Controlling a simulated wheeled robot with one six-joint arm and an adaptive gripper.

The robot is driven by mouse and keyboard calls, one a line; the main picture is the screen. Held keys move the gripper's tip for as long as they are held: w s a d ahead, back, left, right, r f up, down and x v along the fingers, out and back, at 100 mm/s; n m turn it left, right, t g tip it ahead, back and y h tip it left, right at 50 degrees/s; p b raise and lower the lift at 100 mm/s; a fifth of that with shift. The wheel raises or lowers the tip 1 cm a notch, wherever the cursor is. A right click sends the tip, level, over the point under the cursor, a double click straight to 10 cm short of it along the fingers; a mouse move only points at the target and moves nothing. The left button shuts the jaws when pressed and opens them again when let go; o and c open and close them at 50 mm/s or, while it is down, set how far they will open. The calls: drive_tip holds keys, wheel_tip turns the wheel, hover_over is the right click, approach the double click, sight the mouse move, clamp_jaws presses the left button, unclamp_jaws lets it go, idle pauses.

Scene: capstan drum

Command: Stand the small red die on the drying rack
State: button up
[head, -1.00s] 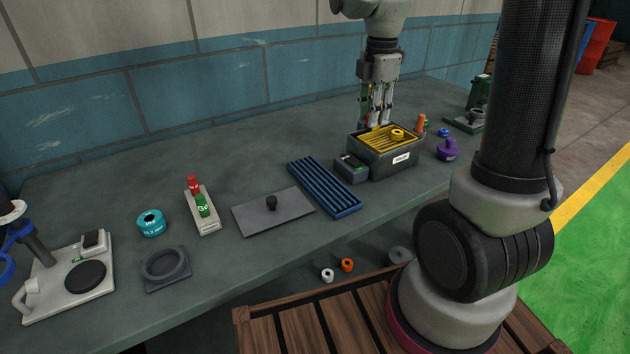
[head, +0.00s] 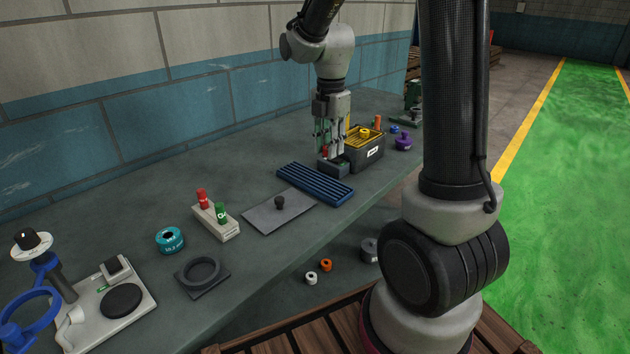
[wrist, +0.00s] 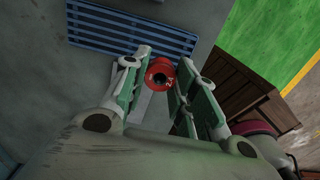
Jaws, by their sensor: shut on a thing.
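The small red die (wrist: 160,72) is round with a dark hole and pale markings on its face. It sits between the green-padded fingers of my gripper (wrist: 157,84) in the wrist view. In the head view my gripper (head: 328,150) points down, shut on the die, of which only a bit of red shows between the fingers. The drying rack (head: 316,184) is a blue slatted panel lying on the bench, left of and nearer than the gripper. In the wrist view the rack (wrist: 130,30) lies beyond the die, apart from it.
A small grey box (head: 333,168) stands just below the gripper, beside a dark bin (head: 368,153) with a yellow grid top. A stand with red and green dies (head: 217,222) is further left.

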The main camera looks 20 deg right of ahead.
sight(328, 186)
wheel_tip(328, 186, down, 9)
drive_tip(key=shift+f, duration=0.1)
idle(0.3)
drive_tip(key=o, duration=1.1)
drive_tip(key=shift+f, duration=0.15)
wheel_tip(328, 186, up, 12)
drive_tip(key=shift+r, duration=0.1)
drive_tip(key=s+r+m+t, duration=0.1)
drive_tip(key=s+r+m, duration=0.1)
drive_tip(key=s+m, duration=0.5)
drive_tip(key=s+r+m+t, duration=0.1)
drive_tip(key=s+r+m, duration=0.2)
drive_tip(key=s+m, duration=0.4)
drive_tip(key=s+d+r+m+t, duration=0.1)
drive_tip(key=s+r+m+t, duration=0.1)
drive_tip(key=s+m, duration=0.5)
drive_tip(key=shift+s+d+r+m, duration=0.1)
drive_tip(key=shift+s+r+m, duration=0.25)
drive_tip(key=shift+r+m, duration=0.35)
